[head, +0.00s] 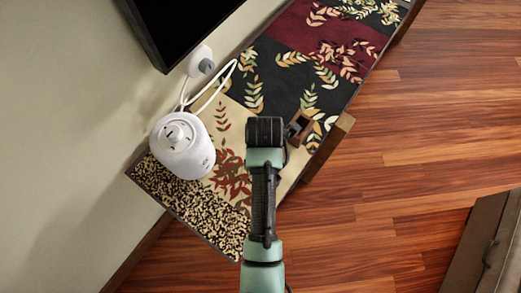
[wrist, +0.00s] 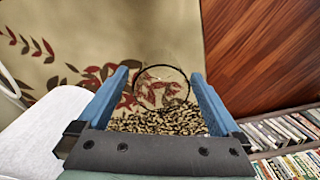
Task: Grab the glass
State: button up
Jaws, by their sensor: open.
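The glass (wrist: 162,88) shows in the wrist view as a clear shape with a thin dark round rim, seen from above. It appears over the patterned surface (wrist: 62,80), between the two blue fingers of my gripper (wrist: 160,72). The fingers are apart, with a gap visible on each side of the rim. I cannot tell how far below the fingertips the glass is. In the head view I cannot make out the glass, and my arm covers part of the surface.
A white rounded device (head: 182,150) with a cable stands on the patterned bench (head: 285,75), left of my arm. A black screen (head: 185,25) hangs on the wall. A wooden cabinet (head: 490,245) is at lower right. Books (wrist: 285,135) show in the wrist view. Wooden floor (head: 420,130) lies clear.

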jog(key=f, duration=0.5)
jog(key=shift+s+a+f, duration=0.3)
jog(key=shift+s+a, duration=0.05)
jog(key=shift+s, duration=0.05)
jog(key=shift+c, duration=0.3)
jog(key=shift+r, duration=0.1)
jog(key=c, duration=1.3)
